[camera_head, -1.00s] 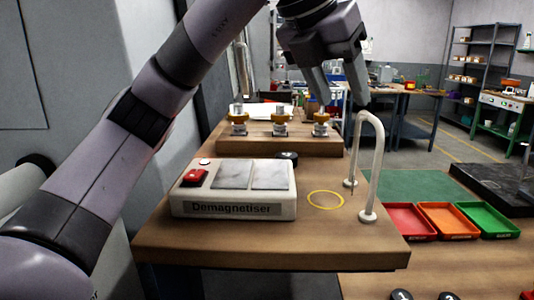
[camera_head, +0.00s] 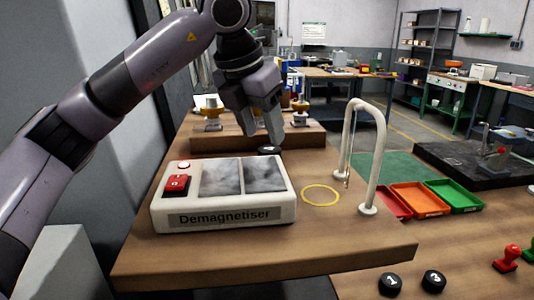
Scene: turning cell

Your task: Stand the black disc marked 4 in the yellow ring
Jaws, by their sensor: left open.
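A black disc (camera_head: 269,150) lies flat on the wooden bench just behind the white demagnetiser (camera_head: 230,214); its marking is too small to read. The yellow ring (camera_head: 321,195) is a thin outline on the bench top, right of the demagnetiser, and it is empty. My left gripper (camera_head: 263,138) points downward with its fingers apart, at the disc in the picture. The fingertips appear just above or behind the disc; I cannot tell whether they touch it. My right gripper is out of view.
A white hooped rail (camera_head: 377,160) stands right of the ring. Brass-based fittings sit on a wooden block (camera_head: 310,137) behind. Black discs marked 1 (camera_head: 390,284) and 3 (camera_head: 433,281) lie at the front right, near a red stamp (camera_head: 507,259). Coloured trays (camera_head: 420,199) stand right.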

